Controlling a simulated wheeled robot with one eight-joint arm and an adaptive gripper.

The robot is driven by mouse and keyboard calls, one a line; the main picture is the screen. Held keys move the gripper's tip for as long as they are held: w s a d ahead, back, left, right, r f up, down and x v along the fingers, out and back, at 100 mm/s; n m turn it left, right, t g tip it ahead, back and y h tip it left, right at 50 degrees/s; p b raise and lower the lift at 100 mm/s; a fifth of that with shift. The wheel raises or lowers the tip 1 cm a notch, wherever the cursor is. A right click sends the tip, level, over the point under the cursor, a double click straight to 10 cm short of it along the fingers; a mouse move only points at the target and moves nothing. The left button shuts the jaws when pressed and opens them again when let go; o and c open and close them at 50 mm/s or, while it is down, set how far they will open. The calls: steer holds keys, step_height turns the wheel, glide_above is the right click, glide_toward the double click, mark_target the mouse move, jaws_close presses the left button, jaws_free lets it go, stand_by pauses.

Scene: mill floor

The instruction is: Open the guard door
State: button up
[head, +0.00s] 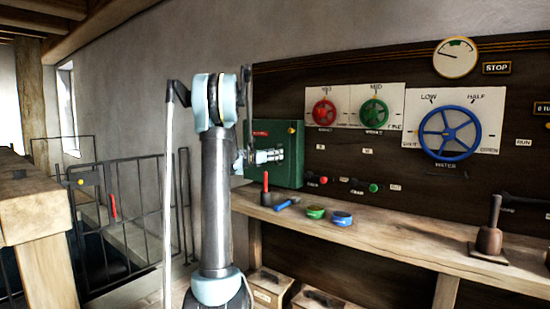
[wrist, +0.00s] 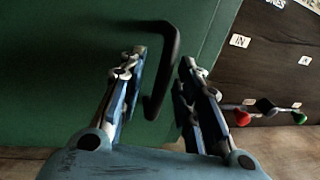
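A green box with a flat green face (head: 290,174), which looks like the guard door, is mounted at the left end of the dark panel. It looks shut. In the wrist view the green face (wrist: 60,50) fills the left and middle. A black bar handle (wrist: 172,60) stands out from it. My gripper (head: 276,155) is in front of the green face. In the wrist view my gripper (wrist: 161,60) is open, with the handle showing between its two fingers. I cannot tell whether either finger touches the handle.
A wooden bench (head: 390,235) runs below the panel, with a red-handled lever (head: 265,188), green and blue round pieces and a dark plunger-like tool (head: 490,240). A blue wheel (head: 449,133) is on the panel. A metal railing gate (head: 130,215) stands at left.

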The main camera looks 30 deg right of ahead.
steer(key=shift+d, duration=0.4)
steer(key=shift+w, duration=0.1)
jaws_close()
